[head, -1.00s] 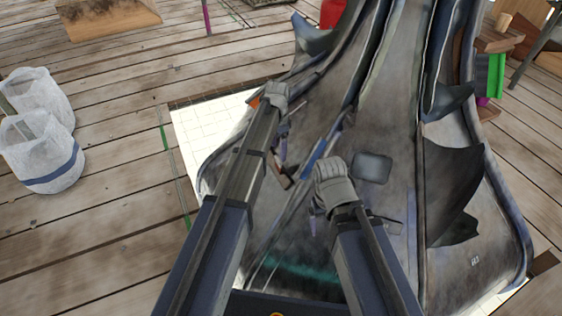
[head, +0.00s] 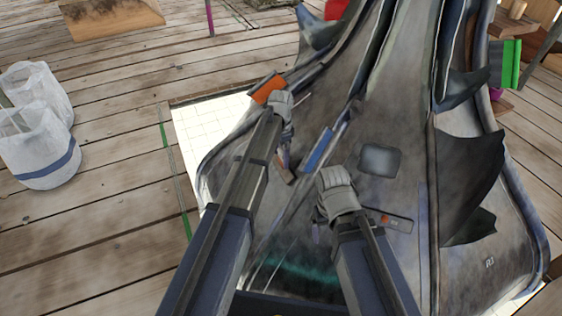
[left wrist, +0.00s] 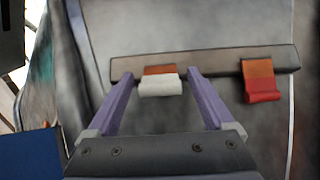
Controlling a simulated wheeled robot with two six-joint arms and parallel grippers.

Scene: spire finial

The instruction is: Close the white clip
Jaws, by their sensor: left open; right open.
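In the left wrist view, a brown-grey rail (left wrist: 220,62) crosses the grey metal surface. The white clip (left wrist: 160,87) sits on it, with an orange upper part and a white lower flap. An orange and red clip (left wrist: 260,85) sits further right on the rail. My left gripper (left wrist: 160,76) is open, its purple fingers one on each side of the white clip, with gaps. In the head view my left gripper (head: 285,157) is over the metal piece, mostly hidden by its arm. My right gripper (head: 319,226) is small and partly hidden below its grey wrist.
The large dark finial (head: 400,120) with curled fins fills the right. A blue-handled tool (head: 318,152), a grey pad (head: 380,160) and a dark bar (head: 390,219) with an orange spot lie on it. White bags (head: 42,150) stand left on the planks.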

